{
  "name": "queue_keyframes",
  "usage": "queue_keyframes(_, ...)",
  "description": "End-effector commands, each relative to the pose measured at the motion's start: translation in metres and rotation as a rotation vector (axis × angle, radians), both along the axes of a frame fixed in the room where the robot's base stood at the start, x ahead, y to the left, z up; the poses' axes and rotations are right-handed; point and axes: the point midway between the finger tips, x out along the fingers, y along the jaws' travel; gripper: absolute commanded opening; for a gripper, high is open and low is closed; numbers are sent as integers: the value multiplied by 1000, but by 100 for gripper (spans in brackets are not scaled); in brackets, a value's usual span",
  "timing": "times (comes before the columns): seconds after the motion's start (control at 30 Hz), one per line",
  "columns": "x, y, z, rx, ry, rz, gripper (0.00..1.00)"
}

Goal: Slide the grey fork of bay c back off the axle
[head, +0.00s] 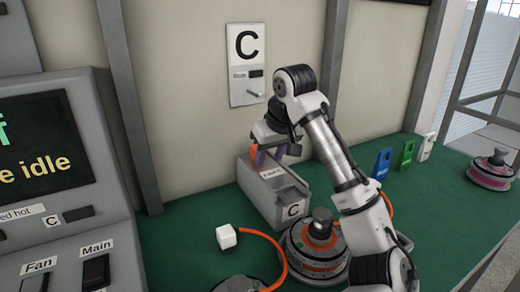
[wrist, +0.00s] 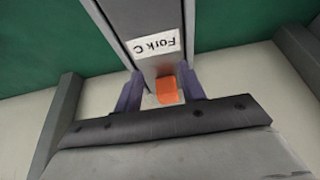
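The grey fork of bay C (head: 262,190) is a long block on the green bench below the wall panel marked C. It carries a C label at its near end and a "Fork C" label, which also shows on the fork in the wrist view (wrist: 150,25). An orange tab (wrist: 167,90) shows at the fork's far end. My gripper (wrist: 163,92) is at that end, its two purple fingers apart on either side of the tab. A gap shows between the left finger and the tab. Contact on the right is unclear. The axle cannot be made out clearly.
A hub motor with an orange ring (head: 312,262) sits just in front of the fork, partly behind my arm. A white cube (head: 227,237) on an orange cable lies left. Blue (head: 382,163), green (head: 407,151) and white (head: 425,147) tags stand right. A console (head: 60,190) borders the left.

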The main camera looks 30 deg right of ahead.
Motion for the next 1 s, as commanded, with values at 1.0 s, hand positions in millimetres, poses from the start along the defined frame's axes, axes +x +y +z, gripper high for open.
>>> queue_keyframes(1.0, -52, 3, 3, -1, 0, 0, 40)
